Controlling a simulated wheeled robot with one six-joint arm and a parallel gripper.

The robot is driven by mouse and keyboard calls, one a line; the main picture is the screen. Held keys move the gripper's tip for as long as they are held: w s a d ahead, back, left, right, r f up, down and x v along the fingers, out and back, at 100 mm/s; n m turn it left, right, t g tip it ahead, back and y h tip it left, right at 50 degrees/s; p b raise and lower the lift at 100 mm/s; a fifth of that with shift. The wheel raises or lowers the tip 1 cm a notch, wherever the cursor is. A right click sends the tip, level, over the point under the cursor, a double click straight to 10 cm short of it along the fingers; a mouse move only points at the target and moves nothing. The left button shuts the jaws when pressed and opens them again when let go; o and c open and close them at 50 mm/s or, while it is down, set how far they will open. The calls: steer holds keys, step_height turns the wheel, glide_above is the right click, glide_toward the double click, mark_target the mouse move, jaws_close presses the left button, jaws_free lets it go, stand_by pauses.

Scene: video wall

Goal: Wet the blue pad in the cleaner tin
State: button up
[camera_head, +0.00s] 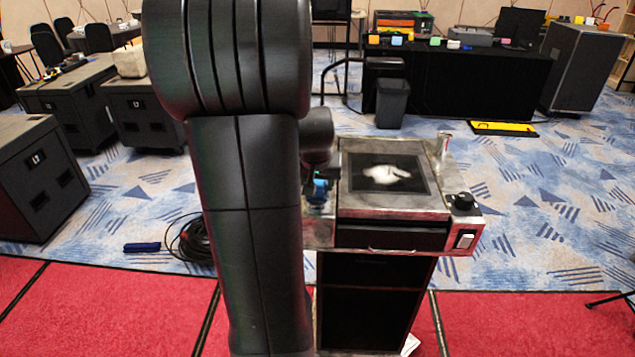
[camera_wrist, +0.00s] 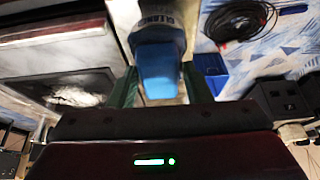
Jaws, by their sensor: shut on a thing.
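The blue pad (camera_wrist: 160,80) is in the middle of the wrist view, between the dark green fingers of my gripper (camera_wrist: 160,72), which is shut on it. A tin with a dark blue band and pale lettering (camera_wrist: 157,20), partly readable as "CLEAN", lies just beyond the pad. The pad overlaps the tin in this view; I cannot tell if they touch. In the head view the blue pad (camera_head: 320,188) shows as a small patch at the left side of the cart, below my wrist. My arm hides most of my gripper and the tin there.
The metal cart (camera_head: 395,210) carries a dark panel (camera_head: 360,184) with a white smudge, a black knob (camera_head: 463,202) and an upright metal piece (camera_head: 443,148). A cable coil (camera_head: 195,240) and a blue object (camera_head: 142,247) lie on the floor left of it.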

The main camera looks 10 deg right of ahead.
mark_target(317, 182)
steer(key=shift+f+b, duration=0.5)
steer(key=shift+f, duration=0.05)
stand_by(1.4)
steer(key=shift+r, duration=0.1)
steer(key=shift+r+p, duration=2.55)
steer(key=shift+r, duration=0.95)
steer(key=shift+f, duration=0.1)
